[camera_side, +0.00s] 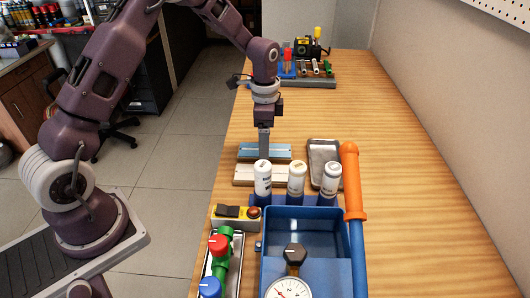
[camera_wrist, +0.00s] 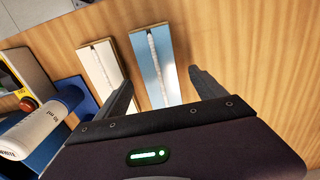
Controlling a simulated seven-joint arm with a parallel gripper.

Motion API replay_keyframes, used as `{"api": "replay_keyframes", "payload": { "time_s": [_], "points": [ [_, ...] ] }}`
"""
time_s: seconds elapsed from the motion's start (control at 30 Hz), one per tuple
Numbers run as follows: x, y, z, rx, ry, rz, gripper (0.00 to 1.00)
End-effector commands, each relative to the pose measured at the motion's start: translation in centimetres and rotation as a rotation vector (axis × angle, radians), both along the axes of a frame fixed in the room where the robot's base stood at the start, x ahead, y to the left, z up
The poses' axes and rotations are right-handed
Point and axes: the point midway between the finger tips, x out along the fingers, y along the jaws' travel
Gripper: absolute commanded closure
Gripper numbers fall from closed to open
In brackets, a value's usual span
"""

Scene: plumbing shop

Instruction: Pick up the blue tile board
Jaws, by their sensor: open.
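The blue tile board (camera_side: 250,150) lies flat on the wooden bench, behind a cream tile board (camera_side: 243,176). In the wrist view the blue tile board (camera_wrist: 150,60) is a long light-blue strip with a white line along its middle. The cream board (camera_wrist: 100,58) lies to its left there. My gripper (camera_side: 264,152) is over the blue board in the side view, pointing down. In the wrist view my gripper (camera_wrist: 162,82) is open, with the near part of the blue board between its two fingers. I cannot tell how high the fingertips are above it.
A grey tray (camera_side: 324,172) and an orange-handled tool (camera_side: 352,185) lie to the right. A blue bin (camera_side: 335,225) is nearer the camera. The bench's far right is clear.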

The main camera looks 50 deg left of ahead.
Motion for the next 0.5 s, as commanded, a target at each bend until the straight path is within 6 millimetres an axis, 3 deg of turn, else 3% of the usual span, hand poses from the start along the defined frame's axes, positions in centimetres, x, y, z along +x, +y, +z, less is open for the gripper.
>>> {"api": "replay_keyframes", "payload": {
  "time_s": [0.13,0.37,0.5],
  "points": [
    [0.0,0.0,-2.2,0.000,0.001,0.001,0.20],
    [0.0,0.0,-2.4,0.000,0.000,0.002,0.20],
    [0.0,0.0,-2.4,0.000,0.000,0.002,0.46]
  ]
}}
